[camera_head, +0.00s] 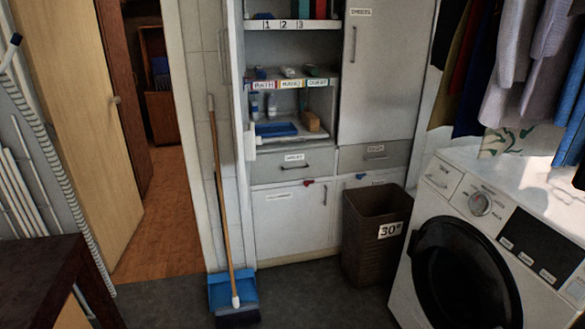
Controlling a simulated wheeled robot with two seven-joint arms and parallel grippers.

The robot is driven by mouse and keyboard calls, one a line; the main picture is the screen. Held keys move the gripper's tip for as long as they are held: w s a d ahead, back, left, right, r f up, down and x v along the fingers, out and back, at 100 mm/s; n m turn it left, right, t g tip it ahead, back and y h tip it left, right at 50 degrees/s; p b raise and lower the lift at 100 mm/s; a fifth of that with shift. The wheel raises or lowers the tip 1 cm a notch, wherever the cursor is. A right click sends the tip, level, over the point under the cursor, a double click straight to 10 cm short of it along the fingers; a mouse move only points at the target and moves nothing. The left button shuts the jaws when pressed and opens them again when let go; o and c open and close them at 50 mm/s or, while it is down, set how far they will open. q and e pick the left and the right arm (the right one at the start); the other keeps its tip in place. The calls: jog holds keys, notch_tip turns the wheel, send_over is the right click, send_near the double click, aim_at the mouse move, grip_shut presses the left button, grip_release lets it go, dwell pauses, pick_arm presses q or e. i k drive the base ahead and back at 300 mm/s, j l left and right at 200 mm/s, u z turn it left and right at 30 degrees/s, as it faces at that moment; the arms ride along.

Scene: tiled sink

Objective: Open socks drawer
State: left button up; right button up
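A white and grey cabinet stands at the back in the head view. It has two drawers side by side at mid height. The left drawer (270,172) has a small white label and a dark bar handle and looks shut. The right drawer (350,160) also carries a small label and looks shut. Both labels are too blurred to read surely, so I cannot tell which is the socks drawer. Neither of my grippers shows in this view.
A broom (226,205) leans left of the cabinet above a blue dustpan (220,292). A brown basket (362,240) marked 30° stands before the cabinet's right part. A washing machine (420,225) fills the right. Clear floor (310,295) lies before the cabinet.

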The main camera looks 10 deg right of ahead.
aim_at(273, 167)
jog(key=i+l+z, duration=0.1)
jog(key=i+l, duration=0.2)
jog(key=i, duration=0.2)
jog(key=i+l+z, duration=0.1)
jog(key=i+l, duration=0.2)
jog(key=i, duration=0.15)
jog(key=i+l+z, duration=0.1)
jog(key=i+l, duration=0.15)
jog(key=i, duration=0.25)
